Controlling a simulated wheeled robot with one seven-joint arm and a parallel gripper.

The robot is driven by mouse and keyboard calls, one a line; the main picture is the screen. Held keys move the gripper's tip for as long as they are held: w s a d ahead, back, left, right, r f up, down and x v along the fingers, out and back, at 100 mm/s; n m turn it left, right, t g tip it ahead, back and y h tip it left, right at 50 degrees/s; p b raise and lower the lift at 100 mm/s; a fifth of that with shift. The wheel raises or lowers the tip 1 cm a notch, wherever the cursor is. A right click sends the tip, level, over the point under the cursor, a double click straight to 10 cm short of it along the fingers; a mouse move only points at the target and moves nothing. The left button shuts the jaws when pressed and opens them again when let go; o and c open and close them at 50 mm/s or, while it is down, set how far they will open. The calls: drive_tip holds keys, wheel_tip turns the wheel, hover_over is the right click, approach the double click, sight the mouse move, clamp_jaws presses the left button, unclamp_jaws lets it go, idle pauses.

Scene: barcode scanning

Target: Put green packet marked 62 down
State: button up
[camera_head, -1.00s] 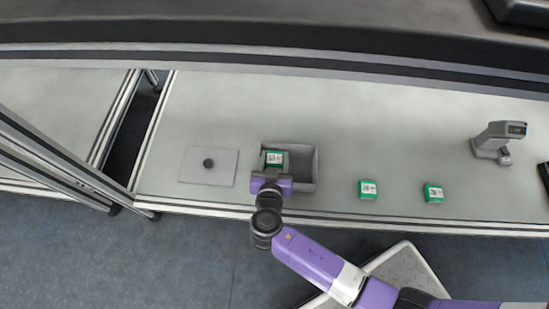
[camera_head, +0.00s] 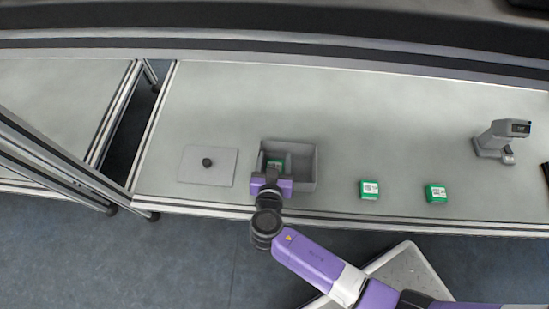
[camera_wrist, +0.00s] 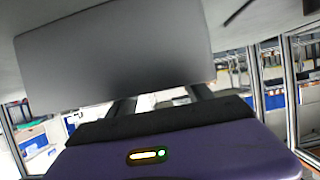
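The green packet (camera_head: 275,165) lies low inside the grey open box (camera_head: 303,175) in the head view, on its left side. It has a white label whose number is too small to read. My gripper (camera_head: 271,176) is at the box's front left, with its fingers reaching over the front wall beside the packet. In the wrist view my gripper (camera_wrist: 160,102) shows two dark fingers set apart with a bright gap between them, and it looks open. A plain grey panel (camera_wrist: 115,50) hides the fingertips there, and the packet does not show.
Two other green packets (camera_head: 369,189) (camera_head: 436,193) lie on the table (camera_head: 400,120) right of the box. A grey scanner (camera_head: 497,140) stands farther right. A flat plate with a dark knob (camera_head: 207,162) lies left of the box. The table behind the box is clear.

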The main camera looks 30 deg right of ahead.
drive_tip(key=shift+r, duration=0.1)
drive_tip(key=shift+r+p, duration=0.65)
drive_tip(key=shift+p, duration=0.15)
drive_tip(key=p+v, duration=0.3)
drive_tip(key=v, duration=0.9)
drive_tip(key=shift+f+p, duration=0.2)
drive_tip(key=shift+p, duration=0.2)
drive_tip(key=s+d+f+n+g+y, duration=0.25)
drive_tip(key=s+n+y, duration=0.3)
drive_tip(key=s, duration=0.85)
drive_tip(key=s+d+r+t, duration=0.1)
drive_tip(key=s+r+t, duration=0.1)
drive_tip(key=r, duration=0.6)
drive_tip(key=s+d+r+n+t+y, duration=0.1)
drive_tip(key=s+d+r+t, duration=0.1)
drive_tip(key=r, duration=0.6)
drive_tip(key=s+d+r+t+y, duration=0.1)
drive_tip(key=s+r+t, duration=0.1)
drive_tip(key=r, duration=0.7)
drive_tip(key=shift+s+d, duration=0.4)
drive_tip(key=shift+s, duration=0.05)
